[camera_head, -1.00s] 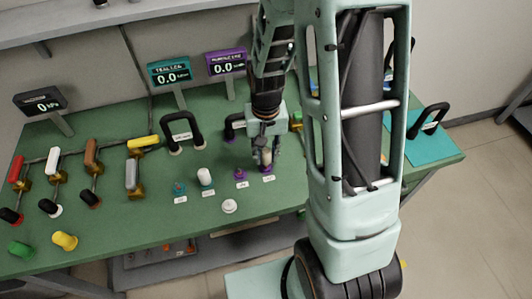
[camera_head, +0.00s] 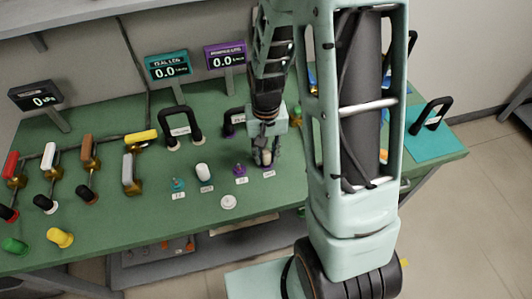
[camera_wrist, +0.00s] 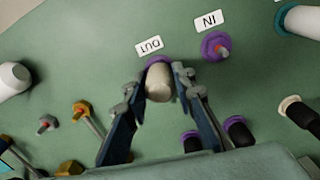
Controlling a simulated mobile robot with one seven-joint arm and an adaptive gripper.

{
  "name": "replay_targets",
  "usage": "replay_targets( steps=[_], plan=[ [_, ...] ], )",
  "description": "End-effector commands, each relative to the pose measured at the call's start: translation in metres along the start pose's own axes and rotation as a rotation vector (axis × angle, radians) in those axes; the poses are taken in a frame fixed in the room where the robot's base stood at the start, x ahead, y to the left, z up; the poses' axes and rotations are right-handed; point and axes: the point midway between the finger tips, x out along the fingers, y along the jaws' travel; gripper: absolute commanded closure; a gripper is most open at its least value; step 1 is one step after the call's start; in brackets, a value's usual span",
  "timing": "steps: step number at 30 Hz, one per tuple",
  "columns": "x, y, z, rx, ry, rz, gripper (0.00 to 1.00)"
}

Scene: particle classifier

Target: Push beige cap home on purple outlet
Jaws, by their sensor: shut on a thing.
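The beige cap (camera_wrist: 159,84) is between the fingers of my gripper (camera_wrist: 161,79) in the wrist view. It sits over the purple outlet (camera_wrist: 157,61), marked OUT, whose purple rim shows beyond the cap's far end. Cap and outlet look in line and touching, but I cannot tell how deep the cap sits. In the head view my gripper (camera_head: 265,153) points down over the outlet, shut on the beige cap (camera_head: 266,158); the fingers partly hide it.
The purple inlet (camera_wrist: 215,46), marked IN, stands beside the outlet. A white-capped teal port (camera_head: 203,171) and a loose white cap (camera_head: 228,202) are to the left. A black handle (camera_head: 233,120) is behind the gripper.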

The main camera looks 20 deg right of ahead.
Motion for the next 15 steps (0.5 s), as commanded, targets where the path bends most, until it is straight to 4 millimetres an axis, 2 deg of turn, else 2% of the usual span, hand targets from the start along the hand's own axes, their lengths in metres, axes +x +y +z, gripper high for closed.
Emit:
replay_targets(
  steps=[5, 6, 11, 15],
  plan=[
    [0.0063, 0.0001, 0.0008, 0.0, -0.002, 0.0, 0.97],
    [0.0056, 0.0001, 0.0007, 0.0, -0.002, 0.0, 0.74],
    [0.0049, 0.0001, 0.0006, 0.0, -0.001, 0.0, 0.56],
    [0.0046, 0.0, 0.0003, 0.0, -0.001, 0.0, 0.56]
  ],
)
